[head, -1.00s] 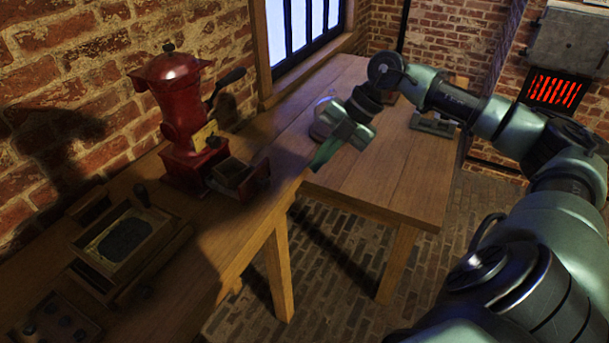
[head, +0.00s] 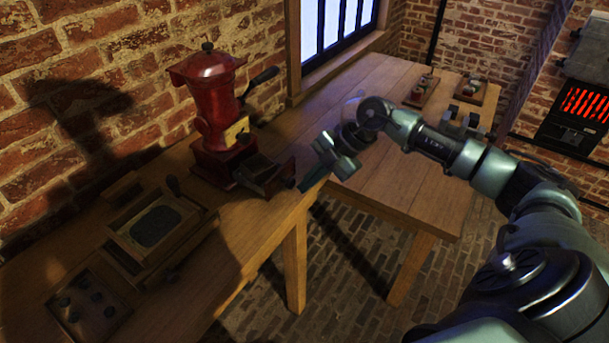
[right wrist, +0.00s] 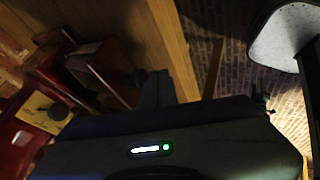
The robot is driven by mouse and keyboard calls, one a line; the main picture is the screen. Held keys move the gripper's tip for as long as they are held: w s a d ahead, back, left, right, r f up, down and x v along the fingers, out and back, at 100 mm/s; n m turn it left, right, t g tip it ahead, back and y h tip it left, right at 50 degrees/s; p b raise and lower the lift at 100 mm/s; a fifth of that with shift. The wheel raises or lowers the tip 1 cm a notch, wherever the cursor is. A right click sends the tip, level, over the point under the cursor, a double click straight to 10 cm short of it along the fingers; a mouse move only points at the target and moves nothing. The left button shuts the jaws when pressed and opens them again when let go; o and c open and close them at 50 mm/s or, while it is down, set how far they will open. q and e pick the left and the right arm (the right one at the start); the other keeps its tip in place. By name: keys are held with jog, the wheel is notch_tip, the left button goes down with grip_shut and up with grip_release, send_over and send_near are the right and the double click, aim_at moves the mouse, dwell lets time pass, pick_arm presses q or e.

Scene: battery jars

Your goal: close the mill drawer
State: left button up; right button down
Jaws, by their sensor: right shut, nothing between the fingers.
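The red mill (head: 208,95) stands upright on the wooden bench against the brick wall. Its drawer (head: 264,176) sticks out of the base toward the right, open at the top. In the right wrist view the drawer (right wrist: 100,68) and the mill (right wrist: 18,140) show at the left. My right gripper (head: 311,180) is shut and empty, a short way right of the drawer's front, pointing down and left. Its fingers show dark in the right wrist view (right wrist: 158,88); I cannot tell if they touch the drawer. My left gripper is out of view.
A wooden tray (head: 165,258) with a dark panel and a holder (head: 88,308) with several dark round pieces lie on the bench at the left. A second table (head: 400,190) bears small racks (head: 421,92) at the back. A glowing red furnace (head: 575,100) stands at far right.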

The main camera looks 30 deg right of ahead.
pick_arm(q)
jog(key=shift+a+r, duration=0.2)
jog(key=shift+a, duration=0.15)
pick_arm(e)
jog(key=shift+w+a, duration=0.2)
jog(key=shift+w, duration=0.3)
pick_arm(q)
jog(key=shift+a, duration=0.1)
